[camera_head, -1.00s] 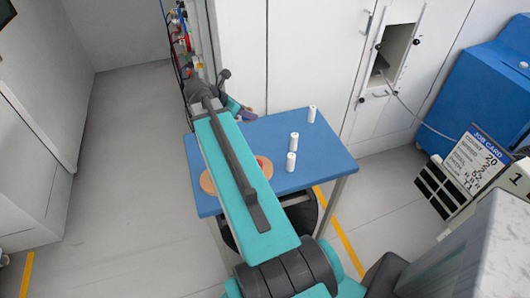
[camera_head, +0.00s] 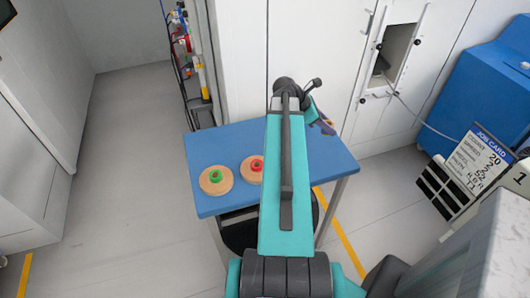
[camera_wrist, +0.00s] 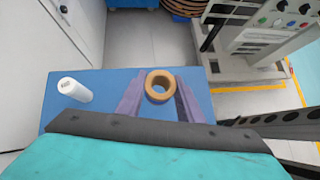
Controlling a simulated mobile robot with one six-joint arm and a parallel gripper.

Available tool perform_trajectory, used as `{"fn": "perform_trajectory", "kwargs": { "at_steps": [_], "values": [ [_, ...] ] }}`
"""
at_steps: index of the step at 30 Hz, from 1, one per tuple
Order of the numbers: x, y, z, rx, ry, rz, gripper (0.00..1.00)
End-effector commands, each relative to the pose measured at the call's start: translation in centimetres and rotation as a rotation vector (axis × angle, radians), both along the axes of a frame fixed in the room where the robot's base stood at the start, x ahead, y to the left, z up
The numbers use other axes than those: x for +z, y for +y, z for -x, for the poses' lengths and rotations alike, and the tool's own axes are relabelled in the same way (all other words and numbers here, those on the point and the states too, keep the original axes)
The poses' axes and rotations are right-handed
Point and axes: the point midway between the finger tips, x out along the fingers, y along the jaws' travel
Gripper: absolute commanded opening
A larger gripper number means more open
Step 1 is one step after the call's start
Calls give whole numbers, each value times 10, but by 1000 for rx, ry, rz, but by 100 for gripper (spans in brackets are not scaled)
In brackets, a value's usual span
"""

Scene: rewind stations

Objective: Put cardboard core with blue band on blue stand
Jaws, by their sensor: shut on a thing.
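My gripper (camera_head: 326,126) is over the far right corner of the blue table (camera_head: 228,142). In the wrist view its two purple fingers (camera_wrist: 159,88) are shut on a tan cardboard core (camera_wrist: 159,98), seen end-on with its hole facing the camera. I cannot make out a coloured band on it. On the table's left half are two round wooden bases, one with a green stand (camera_head: 215,176) and one with a red stand (camera_head: 257,165). No blue stand shows; my arm hides part of the table.
A white roll (camera_wrist: 74,90) stands on the table in the wrist view. White cabinets (camera_head: 305,45) are behind the table. A blue machine (camera_head: 480,100) and a job card (camera_head: 478,155) are to the right. Open floor (camera_head: 130,180) is to the left.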

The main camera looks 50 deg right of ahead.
Motion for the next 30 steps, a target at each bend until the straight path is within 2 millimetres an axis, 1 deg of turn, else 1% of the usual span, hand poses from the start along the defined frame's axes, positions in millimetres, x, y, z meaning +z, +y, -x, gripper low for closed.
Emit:
{"fn": "perform_trajectory", "kwargs": {
  "at_steps": [1,9,15,18,21,24,30],
  "values": [
    [-3,-6,17,-33,1,-1,9],
    [-15,-26,96,-188,3,1,9],
    [-23,-34,154,-300,5,4,9],
    [-26,-35,177,-344,5,4,9],
    [-28,-36,193,-375,6,4,9],
    [-29,-36,202,-392,5,5,9],
    [-29,-36,205,-398,6,5,9]
  ]
}}
